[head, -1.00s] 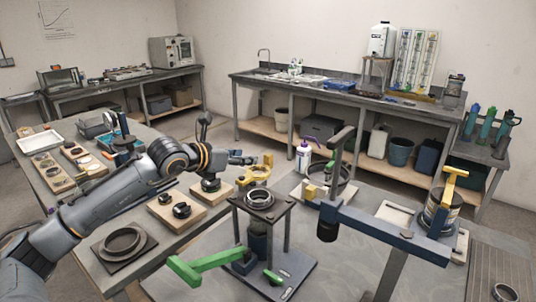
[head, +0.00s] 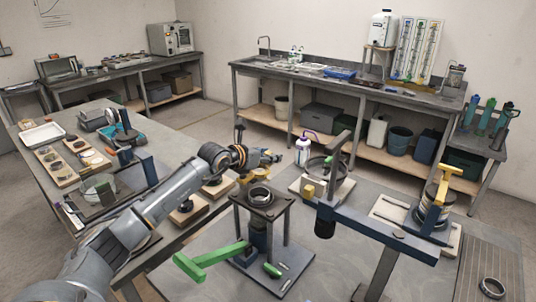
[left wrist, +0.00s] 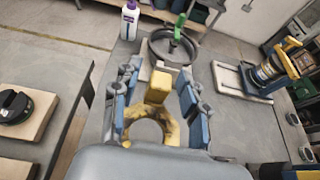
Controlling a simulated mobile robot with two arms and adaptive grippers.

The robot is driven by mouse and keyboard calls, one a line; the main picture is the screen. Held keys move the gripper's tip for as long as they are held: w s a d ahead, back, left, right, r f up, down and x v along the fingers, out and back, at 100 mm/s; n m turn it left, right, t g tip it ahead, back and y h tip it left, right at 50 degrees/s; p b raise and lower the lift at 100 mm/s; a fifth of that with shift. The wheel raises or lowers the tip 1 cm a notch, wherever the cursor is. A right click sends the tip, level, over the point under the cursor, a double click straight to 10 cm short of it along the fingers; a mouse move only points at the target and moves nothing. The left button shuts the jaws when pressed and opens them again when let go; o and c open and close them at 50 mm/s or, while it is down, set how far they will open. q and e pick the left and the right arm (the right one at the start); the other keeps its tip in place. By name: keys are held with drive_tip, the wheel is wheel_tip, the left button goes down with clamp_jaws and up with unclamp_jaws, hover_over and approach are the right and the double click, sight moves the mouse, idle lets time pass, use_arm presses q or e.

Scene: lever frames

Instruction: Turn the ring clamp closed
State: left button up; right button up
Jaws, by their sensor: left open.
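The ring clamp is a yellow ring with a block-like handle. In the left wrist view the ring clamp (left wrist: 157,90) sits in the middle, its handle between my fingers and its ring closer to the camera. In the head view the ring clamp (head: 248,178) is partly hidden behind my left gripper and the press stand. My left gripper (head: 270,158) is open at the handle; in the wrist view its blue and grey fingers (left wrist: 154,95) stand on both sides, with gaps visible. I cannot tell whether either finger touches. My right gripper is not in view.
A press stand (head: 262,205) with a green lever (head: 210,258) is in front. A round pan (head: 325,168), a white bottle (head: 303,150) and a dark blue beam (head: 385,232) are to the right. A can with a yellow handle (head: 447,180) is beyond. Wooden blocks line the left bench.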

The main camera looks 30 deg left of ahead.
use_arm(q)
clamp_jaws()
